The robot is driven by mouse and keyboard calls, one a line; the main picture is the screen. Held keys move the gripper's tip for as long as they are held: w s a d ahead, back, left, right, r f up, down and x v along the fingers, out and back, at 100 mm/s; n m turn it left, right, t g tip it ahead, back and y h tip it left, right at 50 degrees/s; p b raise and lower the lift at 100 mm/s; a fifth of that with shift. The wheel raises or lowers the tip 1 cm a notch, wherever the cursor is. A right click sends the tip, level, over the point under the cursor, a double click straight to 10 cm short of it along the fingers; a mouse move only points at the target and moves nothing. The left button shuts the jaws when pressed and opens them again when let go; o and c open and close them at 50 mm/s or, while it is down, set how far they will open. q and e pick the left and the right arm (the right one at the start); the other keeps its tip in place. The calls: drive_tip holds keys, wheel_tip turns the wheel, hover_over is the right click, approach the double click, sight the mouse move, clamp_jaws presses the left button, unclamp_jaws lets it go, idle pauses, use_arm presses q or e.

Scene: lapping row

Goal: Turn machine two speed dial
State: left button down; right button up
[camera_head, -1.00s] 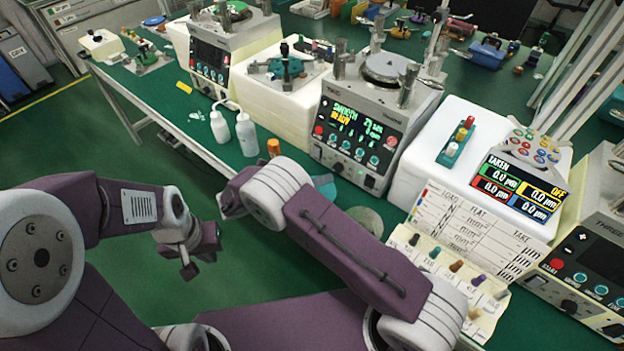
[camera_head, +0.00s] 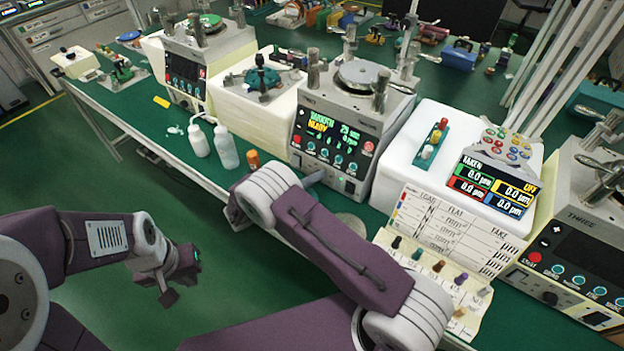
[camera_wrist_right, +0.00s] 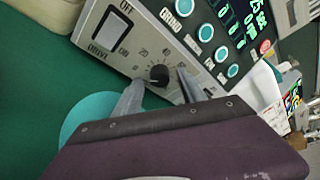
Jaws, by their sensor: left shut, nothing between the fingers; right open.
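Machine two (camera_head: 352,125) stands on the green bench in the head view, its screen lit. In the right wrist view its black speed dial (camera_wrist_right: 159,76) sits on a grey panel with a printed scale, beside the drive switch (camera_wrist_right: 112,28). My right gripper (camera_wrist_right: 160,80) is open, its two fingers on either side of the dial; I cannot tell whether they touch it. In the head view my right arm hides most of that gripper. My left gripper (camera_head: 168,296) is shut and empty, low over the floor in front of the bench.
White bottles (camera_head: 227,147) and an orange-capped container (camera_head: 253,159) stand left of machine two. A white block (camera_head: 405,160) with a coloured display (camera_head: 492,186) is to its right, then machine three (camera_head: 575,245). A card with several small knobs (camera_head: 440,262) lies in front.

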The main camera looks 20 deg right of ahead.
clamp_jaws()
drive_tip(key=shift+r, duration=0.1)
drive_tip(key=shift+r+m+y+p, duration=0.1)
drive_tip(key=shift+m+y+p, duration=0.3)
drive_tip(key=shift+m+p, duration=0.5)
drive_tip(key=shift+s+m+t+y, duration=0.1)
drive_tip(key=shift+m+t+y, duration=0.35)
drive_tip(key=shift+m, duration=0.45)
drive_tip(key=shift+m+t+y, duration=0.25)
drive_tip(key=shift+m, duration=0.45)
